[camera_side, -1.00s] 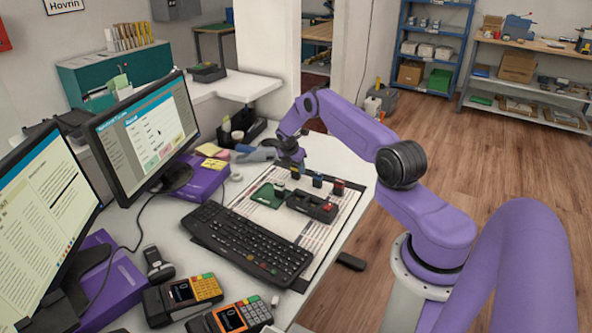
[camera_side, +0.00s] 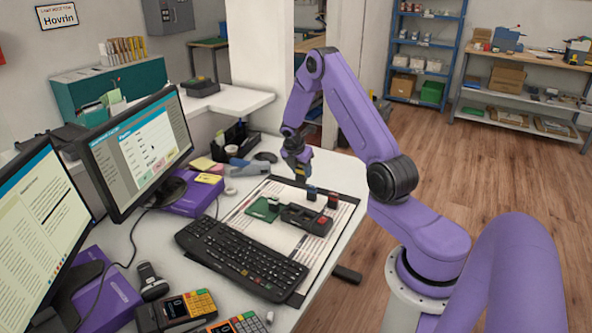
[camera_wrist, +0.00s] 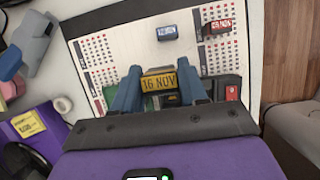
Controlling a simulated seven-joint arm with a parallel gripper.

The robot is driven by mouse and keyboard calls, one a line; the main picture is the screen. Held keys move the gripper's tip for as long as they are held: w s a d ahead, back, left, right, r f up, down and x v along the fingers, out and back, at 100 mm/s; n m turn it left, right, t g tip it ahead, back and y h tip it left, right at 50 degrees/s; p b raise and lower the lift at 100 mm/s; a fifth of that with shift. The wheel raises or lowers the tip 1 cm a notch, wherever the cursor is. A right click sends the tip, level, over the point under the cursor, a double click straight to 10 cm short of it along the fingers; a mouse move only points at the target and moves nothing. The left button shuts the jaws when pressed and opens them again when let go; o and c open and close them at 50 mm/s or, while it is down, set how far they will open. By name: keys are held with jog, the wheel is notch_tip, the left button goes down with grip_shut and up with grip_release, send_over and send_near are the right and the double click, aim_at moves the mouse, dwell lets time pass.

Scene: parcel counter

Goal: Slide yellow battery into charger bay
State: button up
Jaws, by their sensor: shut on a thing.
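My gripper (camera_side: 300,173) is shut on the yellow battery (camera_wrist: 159,79), a yellow block with "16 NOV" on its face. The battery sits between the two blue-grey fingers in the wrist view and shows as a small yellow patch in the side view (camera_side: 301,170). It appears held above the calendar mat (camera_side: 345,212). The dark charger (camera_side: 304,217), with a red part at its right end, lies on the mat nearer the side camera. In the wrist view my fingers partly cover it. I cannot see its bay clearly.
A blue block (camera_side: 312,193) and a red block (camera_side: 333,200) stand on the mat beside my gripper. A green flat piece (camera_side: 263,209) lies left of the charger. A keyboard (camera_side: 240,257) lies in front. Monitors and a purple box (camera_side: 192,194) are at left.

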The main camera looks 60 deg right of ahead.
jog(key=shift+s+a+f, duration=1)
jog(key=shift+s+a, duration=0.1)
jog(key=shift+a, duration=0.1)
jog(key=shift+s+a+f, duration=1)
jog(key=shift+s+a, duration=0.05)
jog(key=shift+a, duration=0.2)
jog(key=shift+s+a+f, duration=1)
jog(key=shift+s+a, duration=0.1)
jog(key=shift+a, duration=0.1)
jog(key=shift+f, duration=1.3)
jog(key=o, duration=1.2)
